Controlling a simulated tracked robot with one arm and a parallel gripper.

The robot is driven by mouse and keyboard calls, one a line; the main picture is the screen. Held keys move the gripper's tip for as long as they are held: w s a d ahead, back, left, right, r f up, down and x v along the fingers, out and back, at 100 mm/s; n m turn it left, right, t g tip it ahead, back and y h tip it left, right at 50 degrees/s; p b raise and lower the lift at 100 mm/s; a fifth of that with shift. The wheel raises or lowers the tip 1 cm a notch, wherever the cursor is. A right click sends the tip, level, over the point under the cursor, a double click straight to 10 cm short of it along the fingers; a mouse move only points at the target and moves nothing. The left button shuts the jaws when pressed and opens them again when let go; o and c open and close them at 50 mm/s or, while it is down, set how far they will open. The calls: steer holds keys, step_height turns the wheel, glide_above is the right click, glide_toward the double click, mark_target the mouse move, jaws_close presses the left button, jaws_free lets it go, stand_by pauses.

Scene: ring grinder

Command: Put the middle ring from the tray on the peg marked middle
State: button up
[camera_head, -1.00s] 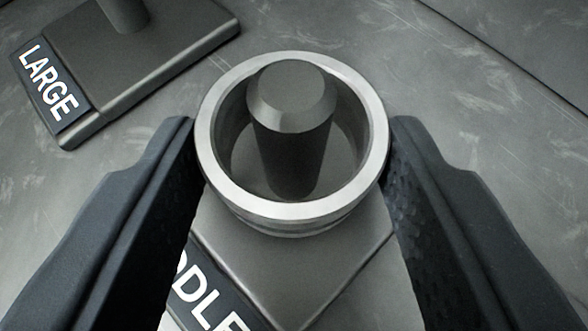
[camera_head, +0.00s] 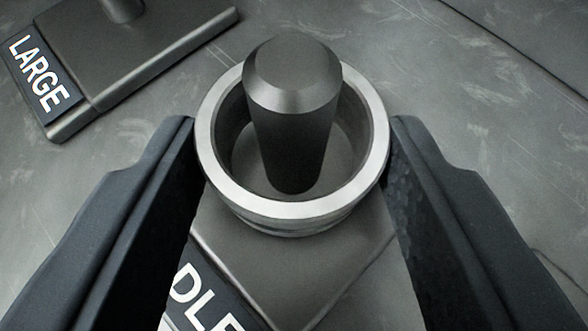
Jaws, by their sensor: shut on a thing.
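My gripper (camera_head: 292,150) is shut on a silver metal ring (camera_head: 222,186), with one dark finger on its left side and one on its right. The ring is around a dark grey peg (camera_head: 293,115) with a bevelled top. The peg's top stands above the ring's rim. The peg rises from a square base whose label (camera_head: 205,300) is partly cut off and reads "DLE". The ring's underside is hidden, so I cannot tell whether it touches the base.
Another base (camera_head: 140,50) marked LARGE, with its own peg (camera_head: 122,8) partly out of frame, stands at the upper left. The grey scuffed surface (camera_head: 480,110) to the right is clear. The tray is not in view.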

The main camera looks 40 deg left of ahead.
mark_target(299, 222)
steer(key=shift+r+p, duration=0.65)
steer(key=shift+p, duration=0.1)
stand_by(0.6)
steer(key=shift+f+b, duration=0.4)
steer(key=shift+f, duration=0.5)
stand_by(0.5)
steer(key=o, duration=0.8)
steer(key=shift+p+v, duration=0.45)
steer(key=shift+v, duration=1.5)
steer(key=shift+p+v, duration=1)
steer(key=shift+v, duration=2.65)
